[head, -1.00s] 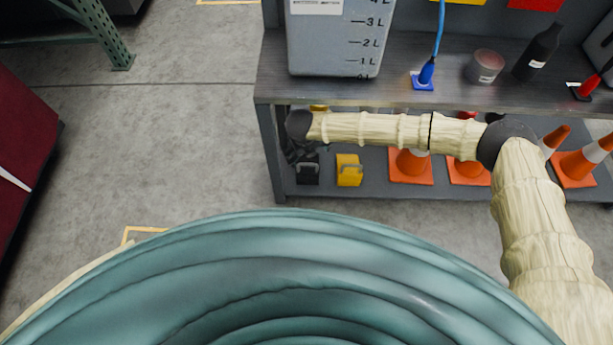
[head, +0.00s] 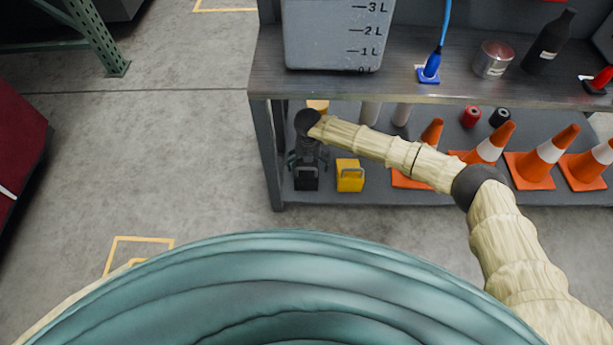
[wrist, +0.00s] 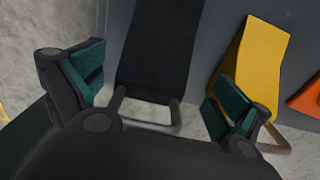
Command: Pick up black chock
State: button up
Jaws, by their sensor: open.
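The black chock (head: 306,180) stands on the lower shelf near its left end, with a grey handle at its front. In the wrist view the black chock (wrist: 161,45) lies between my two fingers, with its handle just ahead of the palm. My gripper (head: 306,158) is above and partly behind the chock in the head view. The wrist view shows my gripper (wrist: 158,95) open, its teal-padded fingers wide apart on either side. I see no finger touching the chock, though the exact gap is hard to judge.
A yellow chock (head: 349,176) stands just right of the black one, close to the right finger. Orange cones (head: 484,146) fill the shelf farther right. The workbench top (head: 420,93) overhangs the lower shelf. A shelf post (head: 268,155) stands at the left.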

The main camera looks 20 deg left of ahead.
aim_at(307, 164)
jog(key=shift+w+a+f+b, duration=0.15)
jog(key=shift+f+b, duration=0.5)
jog(key=shift+f, duration=0.65)
jog(key=shift+s+a+f+b, duration=0.15)
jog(key=shift+f+b, duration=0.5)
jog(key=shift+f, duration=0.65)
jog(key=shift+w, duration=0.1)
jog(key=c, duration=1.7)
jog(key=shift+r, duration=0.1)
